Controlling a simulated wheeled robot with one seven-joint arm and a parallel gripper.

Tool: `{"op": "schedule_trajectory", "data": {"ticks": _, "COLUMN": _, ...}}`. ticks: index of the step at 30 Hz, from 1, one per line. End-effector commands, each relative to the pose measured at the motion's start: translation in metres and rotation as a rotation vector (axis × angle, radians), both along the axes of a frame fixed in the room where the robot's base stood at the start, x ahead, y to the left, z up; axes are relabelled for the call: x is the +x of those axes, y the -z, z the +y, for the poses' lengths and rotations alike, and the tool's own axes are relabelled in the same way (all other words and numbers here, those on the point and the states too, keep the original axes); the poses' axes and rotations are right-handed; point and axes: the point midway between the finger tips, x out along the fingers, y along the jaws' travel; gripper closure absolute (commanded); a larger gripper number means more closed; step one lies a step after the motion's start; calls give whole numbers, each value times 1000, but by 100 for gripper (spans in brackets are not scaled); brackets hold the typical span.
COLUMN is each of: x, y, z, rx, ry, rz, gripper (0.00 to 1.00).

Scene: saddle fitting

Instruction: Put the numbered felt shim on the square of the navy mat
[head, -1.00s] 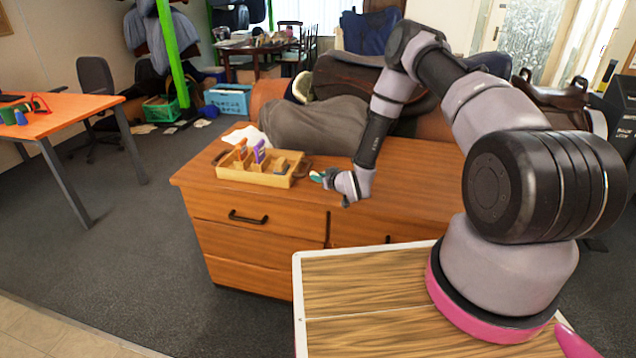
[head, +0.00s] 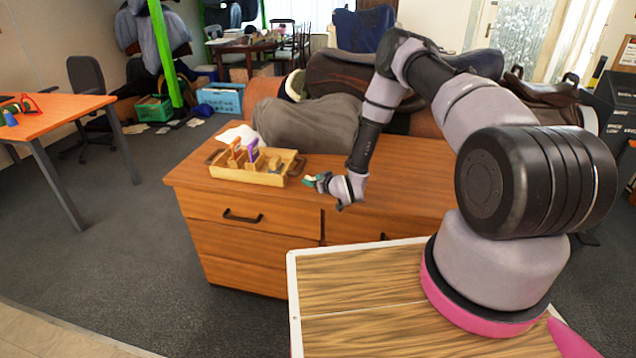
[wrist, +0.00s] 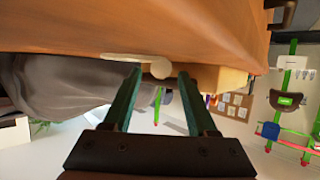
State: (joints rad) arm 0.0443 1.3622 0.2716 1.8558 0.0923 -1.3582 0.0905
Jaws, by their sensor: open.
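I cannot pick out the numbered felt shim or the navy mat with its square in either view. My gripper (head: 312,181) is over the wooden cabinet top (head: 400,187), just right of a wooden tray (head: 240,177). In the wrist view my gripper (wrist: 159,74) has its two green fingers spread apart, with nothing held between them. A pale, round-ended flat thing (wrist: 135,58) shows beyond the fingertips against the wood; I cannot tell what it is.
The tray holds an orange upright piece (head: 235,152), a purple one (head: 252,151) and a dark block (head: 275,164). A grey covered bulk (head: 310,125) and brown saddles (head: 345,78) lie behind. An orange desk (head: 50,113) stands at the far left.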

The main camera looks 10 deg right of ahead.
Motion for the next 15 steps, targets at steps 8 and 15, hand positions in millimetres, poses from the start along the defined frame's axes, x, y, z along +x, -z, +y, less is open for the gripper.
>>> {"op": "schedule_trajectory", "data": {"ticks": 8, "x": -40, "y": -18, "z": -20, "rx": 0, "ry": 3, "rz": 3, "gripper": 42}}
{"op": "schedule_trajectory", "data": {"ticks": 15, "x": -81, "y": -37, "z": -38, "rx": 0, "ry": 2, "rz": 2, "gripper": 42}}
